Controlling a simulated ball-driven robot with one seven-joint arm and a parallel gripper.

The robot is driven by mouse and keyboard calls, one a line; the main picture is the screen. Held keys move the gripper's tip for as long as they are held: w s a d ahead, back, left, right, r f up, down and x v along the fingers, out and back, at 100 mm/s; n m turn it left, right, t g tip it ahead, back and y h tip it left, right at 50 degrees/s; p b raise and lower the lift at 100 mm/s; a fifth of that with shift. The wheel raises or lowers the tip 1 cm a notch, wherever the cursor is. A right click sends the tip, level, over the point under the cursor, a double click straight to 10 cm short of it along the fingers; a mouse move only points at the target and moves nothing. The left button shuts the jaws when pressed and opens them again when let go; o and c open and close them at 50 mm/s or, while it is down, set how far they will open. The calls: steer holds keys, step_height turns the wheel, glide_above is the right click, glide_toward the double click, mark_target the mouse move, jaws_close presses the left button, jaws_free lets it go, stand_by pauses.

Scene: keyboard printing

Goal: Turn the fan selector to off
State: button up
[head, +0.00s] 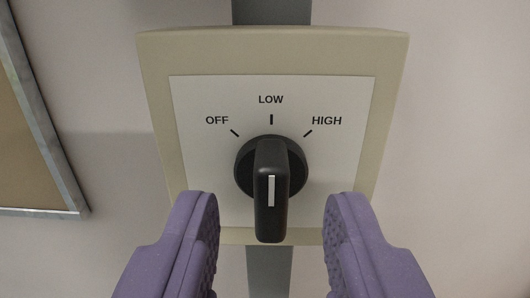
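The fan selector is a black rotary knob (270,185) with a raised grip bar and a white pointer line. It sits on a white plate (207,180) in a beige box. The plate carries the labels OFF at left, LOW at the top and HIGH at right, each with a tick mark. The knob's bar stands upright in the picture, in line with the LOW tick. My gripper (272,225) is open, its two purple fingers low on either side of the knob. Both fingers look apart from the knob, with clear gaps.
The beige box (152,75) is on a pale wall, with a grey vertical strip (271,12) showing above and below it. A metal-framed tan board (25,150) hangs at the far left. The wall at right is bare.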

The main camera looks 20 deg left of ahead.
steer(key=shift+x, duration=0.9)
jaws_close()
steer(key=shift+n, duration=0.3)
steer(key=n+b, duration=0.2)
steer(key=n, duration=0.2)
steer(key=shift+b, duration=0.35)
steer(key=shift+a+n+b, duration=0.1)
steer(key=shift+n+b, duration=0.9)
steer(key=shift+n, duration=1.2)
